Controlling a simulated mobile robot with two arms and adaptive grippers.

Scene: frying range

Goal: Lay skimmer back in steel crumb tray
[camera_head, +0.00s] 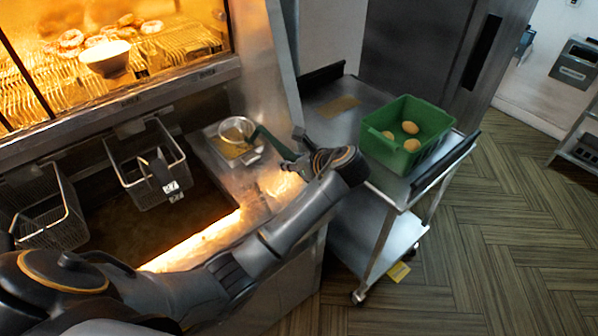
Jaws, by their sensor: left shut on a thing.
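The skimmer has a round wire head (237,129) and a dark green handle (268,142). Its head shows over the small steel crumb tray (252,160) on the counter at the right of the fryer. I cannot tell whether the head touches the tray. My left gripper (292,160) is shut on the skimmer's handle, to the right of the tray. The wrist hides part of the gripper. My right gripper is not in view.
Two wire fry baskets (150,171) (48,212) hang at the fryer vat, left of the tray. A lit warming cabinet with food stands behind. A steel cart (335,112) at right carries a green crate (435,150) with several round yellowish items.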

